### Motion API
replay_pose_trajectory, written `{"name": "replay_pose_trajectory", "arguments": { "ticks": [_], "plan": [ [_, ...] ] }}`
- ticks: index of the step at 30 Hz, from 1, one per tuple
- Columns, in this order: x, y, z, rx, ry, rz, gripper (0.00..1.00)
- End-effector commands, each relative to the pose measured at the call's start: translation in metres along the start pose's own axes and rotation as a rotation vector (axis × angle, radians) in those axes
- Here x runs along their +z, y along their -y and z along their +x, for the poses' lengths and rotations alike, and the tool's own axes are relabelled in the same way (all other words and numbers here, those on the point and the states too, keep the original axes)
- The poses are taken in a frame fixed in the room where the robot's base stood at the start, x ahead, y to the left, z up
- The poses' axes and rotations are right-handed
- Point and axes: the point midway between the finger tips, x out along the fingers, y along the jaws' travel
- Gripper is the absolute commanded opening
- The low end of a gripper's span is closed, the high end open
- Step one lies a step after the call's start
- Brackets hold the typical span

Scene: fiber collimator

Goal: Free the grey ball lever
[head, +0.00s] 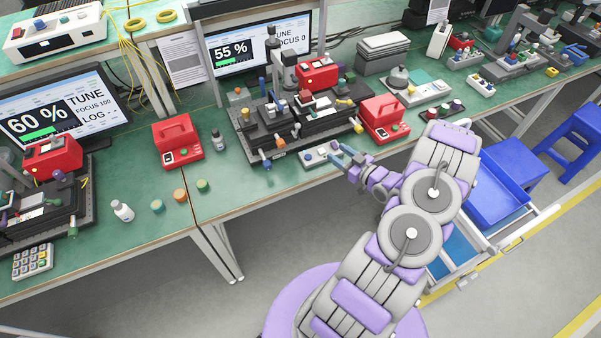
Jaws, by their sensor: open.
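The black collimator station (268,138) stands on the green bench at the centre, with several small coloured knobs and levers on it. The grey ball lever is too small to tell apart from the other parts. My gripper (338,156) is open and empty at the bench's front edge, just in front of the station. Its bluish fingers point left, close to a small grey control panel (314,158) with round buttons. I cannot tell whether a finger touches the panel.
Red boxes stand left (178,141) and right (383,117) of the station. A monitor (242,55) reading 55 % stands behind it. Blue bins (497,195) stand at right.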

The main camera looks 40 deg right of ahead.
Motion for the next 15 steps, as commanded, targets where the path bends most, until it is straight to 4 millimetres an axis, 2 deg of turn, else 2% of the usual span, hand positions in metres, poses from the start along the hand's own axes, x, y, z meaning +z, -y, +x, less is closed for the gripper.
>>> {"name": "replay_pose_trajectory", "arguments": {
  "ticks": [15],
  "plan": [
    [-0.004,-0.019,0.037,0.031,0.304,-0.128,0.52]
  ]
}}
